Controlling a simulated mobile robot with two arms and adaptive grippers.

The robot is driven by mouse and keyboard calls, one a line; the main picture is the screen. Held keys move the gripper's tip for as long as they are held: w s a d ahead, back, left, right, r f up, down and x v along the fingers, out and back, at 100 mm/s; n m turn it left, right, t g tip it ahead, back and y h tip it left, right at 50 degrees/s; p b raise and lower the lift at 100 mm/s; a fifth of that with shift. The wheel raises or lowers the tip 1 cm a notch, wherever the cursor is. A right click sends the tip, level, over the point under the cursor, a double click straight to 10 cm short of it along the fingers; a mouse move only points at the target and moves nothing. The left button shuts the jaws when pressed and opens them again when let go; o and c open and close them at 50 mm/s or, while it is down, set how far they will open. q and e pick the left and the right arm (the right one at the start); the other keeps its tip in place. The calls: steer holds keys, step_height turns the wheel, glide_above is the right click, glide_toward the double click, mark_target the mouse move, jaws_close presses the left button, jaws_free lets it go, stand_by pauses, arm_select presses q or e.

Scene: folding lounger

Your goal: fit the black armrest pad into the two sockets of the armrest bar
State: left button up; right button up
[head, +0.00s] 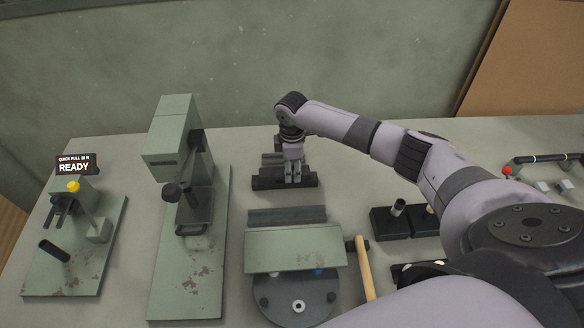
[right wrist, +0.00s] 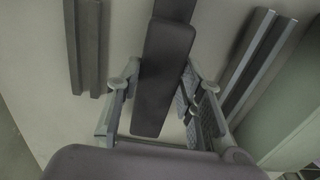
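The black armrest pad (right wrist: 163,75) is a long dark slab in the right wrist view. In the head view the dark form (head: 267,184) under my right gripper appears to be this pad. My right gripper (head: 292,180) points down over it at the back of the table. In the right wrist view its fingers (right wrist: 160,78) stand along both long sides of the pad, very close to its edges. Whether they press on it is unclear. I cannot pick out the armrest bar's two sockets with certainty. My left gripper is out of view.
Grey rails (head: 287,215) lie in front of the gripper, before a green plate (head: 295,250) over a round dark base. A green press (head: 180,165) stands to the left. A hammer (head: 364,268) and black blocks (head: 425,222) lie to the right.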

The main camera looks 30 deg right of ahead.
steer(key=o, duration=0.6)
steer(key=shift+c, duration=0.2)
steer(key=shift+r, duration=0.1)
step_height(320, 180, up, 12)
steer(key=shift+f, duration=0.2)
stand_by(0.4)
